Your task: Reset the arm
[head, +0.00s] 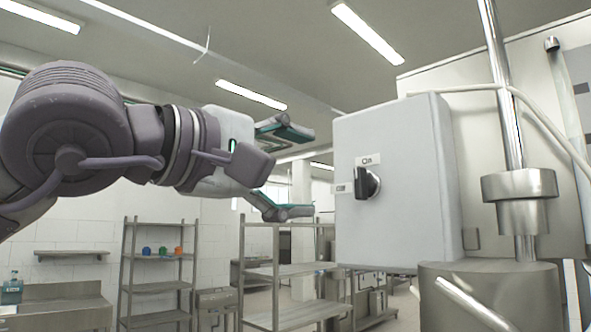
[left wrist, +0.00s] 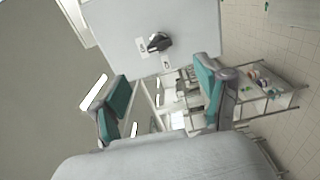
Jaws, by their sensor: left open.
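My left arm comes in from the left in the head view, raised high. Its gripper (head: 290,170) is open and empty, with teal-padded fingers spread apart, just left of a grey control box (head: 395,180). A black rotary knob (head: 367,184) sits on the box's front face, with two small labels beside it. The fingers look apart from the knob. In the left wrist view, the open gripper (left wrist: 163,105) shows with the knob (left wrist: 159,42) on the box (left wrist: 190,25) above and between its fingers. My right gripper is in neither view.
A metal pole (head: 505,80) with a collar and a steel cylinder (head: 490,295) stands right of the box. Metal shelves (head: 290,270) stand behind and below the arm. A rack (head: 157,288) with small coloured items is at the lower left. The air below the gripper looks clear.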

